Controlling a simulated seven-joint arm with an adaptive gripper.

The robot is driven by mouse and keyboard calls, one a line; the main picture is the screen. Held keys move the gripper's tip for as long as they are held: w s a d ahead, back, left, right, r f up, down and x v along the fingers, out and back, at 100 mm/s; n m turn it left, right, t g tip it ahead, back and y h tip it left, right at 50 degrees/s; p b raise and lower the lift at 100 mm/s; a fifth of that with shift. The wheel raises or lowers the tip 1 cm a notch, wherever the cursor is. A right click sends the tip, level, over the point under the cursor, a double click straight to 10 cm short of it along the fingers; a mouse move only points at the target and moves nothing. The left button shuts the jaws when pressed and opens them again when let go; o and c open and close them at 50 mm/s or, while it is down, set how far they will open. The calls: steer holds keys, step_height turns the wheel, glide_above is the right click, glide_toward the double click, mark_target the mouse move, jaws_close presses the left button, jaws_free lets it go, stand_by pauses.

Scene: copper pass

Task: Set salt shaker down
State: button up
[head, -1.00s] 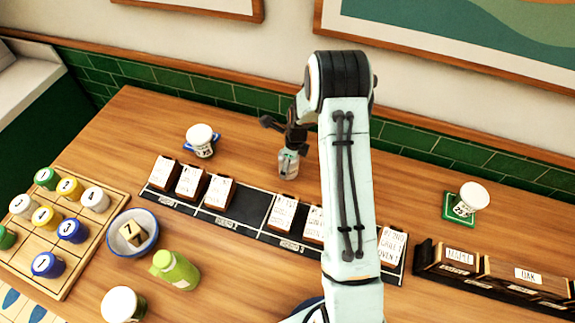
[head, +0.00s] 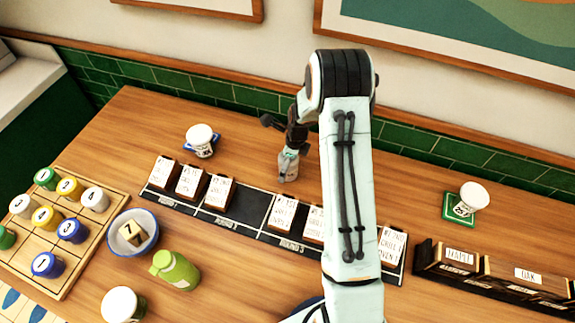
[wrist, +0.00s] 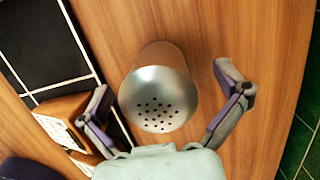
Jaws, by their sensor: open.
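The salt shaker (wrist: 160,97) has a silver top with several holes. It stands on the wooden table between the two fingers of my gripper (wrist: 170,98) in the wrist view. Both fingers are spread, with a gap on each side of the shaker. In the head view the shaker (head: 288,167) shows below my gripper (head: 294,145), behind the black card strip. My arm hides part of the strip to the right of it.
The black strip (head: 245,207) bears several upright white-faced cards. A white cup on a blue saucer (head: 200,141) stands to the left. A cup on a green coaster (head: 466,203), a green bottle (head: 176,269), a bowl (head: 121,248) and a game board (head: 88,252) surround the area.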

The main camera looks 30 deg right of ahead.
steer(key=r, duration=0.6)
steer(key=s+d+r, duration=0.1)
steer(key=r, duration=0.3)
steer(key=s+a+r+n, duration=0.6)
steer(key=s+n, duration=0.2)
steer(key=n, duration=0.1)
steer(key=s+a+r+n, duration=0.5)
steer(key=s+r+n, duration=0.1)
steer(key=s+n, duration=0.35)
steer(key=s+a+n+g, duration=0.1)
steer(key=s+a+n, duration=0.1)
steer(key=s+n, duration=0.6)
steer(key=shift+s+a+r+n, duration=0.2)
steer(key=shift+s+a+n, duration=0.15)
steer(key=shift+n, duration=0.5)
